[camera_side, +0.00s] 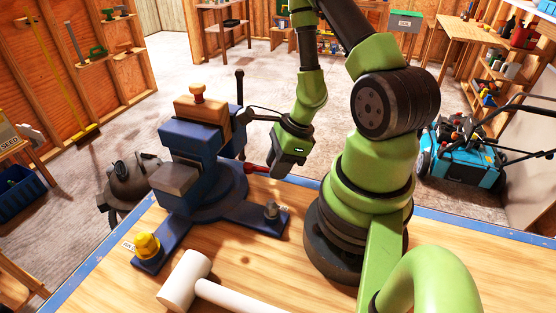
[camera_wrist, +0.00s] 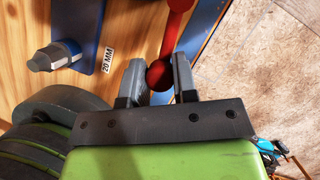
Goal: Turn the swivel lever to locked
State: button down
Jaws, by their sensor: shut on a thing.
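The swivel lever (camera_side: 257,168) is a short red handle sticking out to the right from the low swivel base of a blue bench vise (camera_side: 197,150). In the wrist view the red lever (camera_wrist: 176,30) runs down from the top edge and ends in a round knob between my fingers. My gripper (camera_side: 273,171) is at the lever's outer end. In the wrist view my gripper (camera_wrist: 158,74) is shut on the lever's knob end, one finger on each side. The lever's root shows in neither view clearly.
A steel bolt (camera_side: 272,210) and a yellow knob (camera_side: 147,245) sit on the vise's blue base lugs. A white mallet (camera_side: 187,281) lies on the wooden bench (camera_side: 240,245) in front. The bench's blue edge runs just behind the lever. A "20 MM" label (camera_wrist: 107,60) lies near the bolt.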

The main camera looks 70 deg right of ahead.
jog(key=shift+w+a+m, duration=0.15)
jog(key=shift+m, duration=0.25)
jog(key=c, duration=0.9)
grip_release()
